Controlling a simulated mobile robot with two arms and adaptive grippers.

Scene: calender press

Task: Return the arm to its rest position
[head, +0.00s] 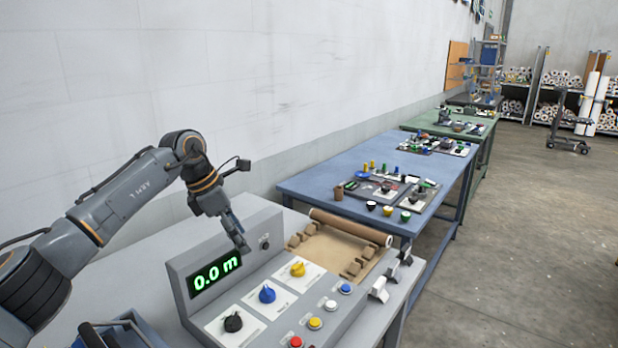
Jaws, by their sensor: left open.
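My left arm comes in from the left, and my left gripper (238,240) hangs pointing down in front of the top of the grey control console (185,265). It is open by a small amount and holds nothing that I can see. Its fingertips are close to the green "0.0 m" display (215,272), at its upper right corner; I cannot tell whether they touch the console. Black, blue and yellow knobs (267,293) sit on white plates below the display. My right gripper is not in view.
Red, yellow, white and blue buttons (315,323) line the console's front. A brown roll (350,227) lies behind a tan bed right of the console. A blue table (310,185) with small parts stands beyond.

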